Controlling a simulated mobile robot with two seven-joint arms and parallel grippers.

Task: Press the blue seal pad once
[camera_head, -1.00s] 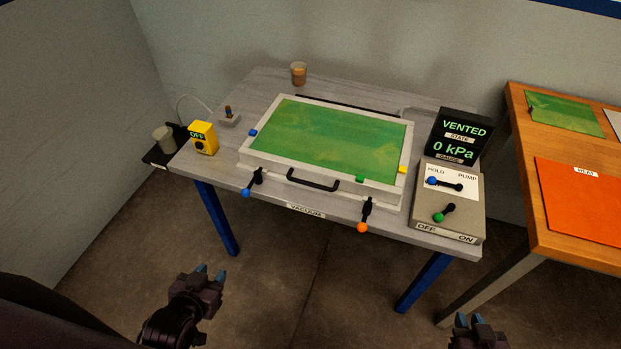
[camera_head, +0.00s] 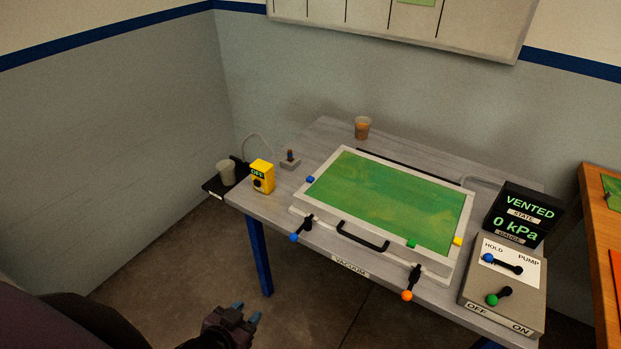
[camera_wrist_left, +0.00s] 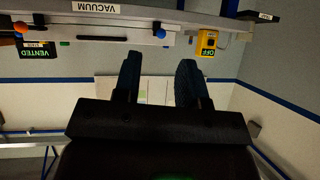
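The blue seal pad (camera_head: 310,179) is a small blue block on the left rim of the white-framed vacuum box (camera_head: 462,215) with a green top. A green pad (camera_head: 411,244) and a yellow pad (camera_head: 457,241) sit on the same frame near its right front corner. My left gripper (camera_head: 247,312) is low in front of the table, well apart from the blue pad. In the left wrist view its two fingers (camera_wrist_left: 160,66) are apart with nothing between them. My right gripper is out of view.
Levers with a blue knob (camera_head: 294,238) and an orange knob (camera_head: 407,295) stick out at the box front, beside a black handle (camera_head: 362,237). A yellow box (camera_head: 262,176) reading OFF stands left. The gauge (camera_head: 522,212) reads VENTED, 0 kPa. A cup (camera_head: 362,128) stands behind.

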